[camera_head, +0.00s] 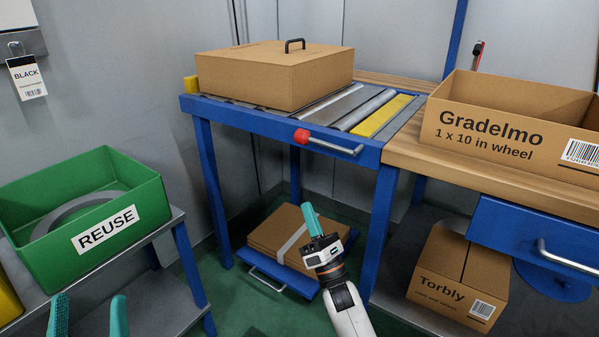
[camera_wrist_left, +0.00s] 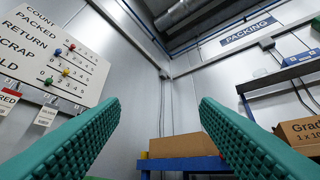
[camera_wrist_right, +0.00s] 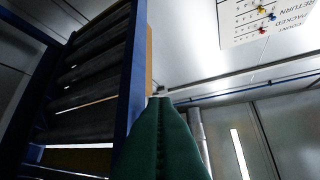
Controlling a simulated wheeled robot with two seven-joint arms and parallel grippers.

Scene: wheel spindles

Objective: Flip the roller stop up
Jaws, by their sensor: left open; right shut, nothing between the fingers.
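The roller table (camera_head: 275,125) has a blue frame and grey rollers. A yellow bar (camera_head: 384,117) lies across its right end, level with the rollers. A metal lever (camera_head: 335,146) with a red knob (camera_head: 301,136) is on its front rail. Which part is the roller stop is not clear. My right gripper (camera_head: 311,218) is shut and empty, pointing up below and in front of the rail, apart from the knob. The right wrist view shows its fingers (camera_wrist_right: 160,135) beside the blue rail (camera_wrist_right: 130,80). My left gripper (camera_head: 88,308) is open and empty at the lower left.
A closed carton (camera_head: 270,78) with a black handle sits on the rollers. An open Gradelmo box (camera_head: 500,125) stands on the wooden bench at right. A green REUSE bin (camera_head: 90,205) is at left. Flat cartons (camera_head: 280,235) and a Torbly box (camera_head: 455,280) lie below.

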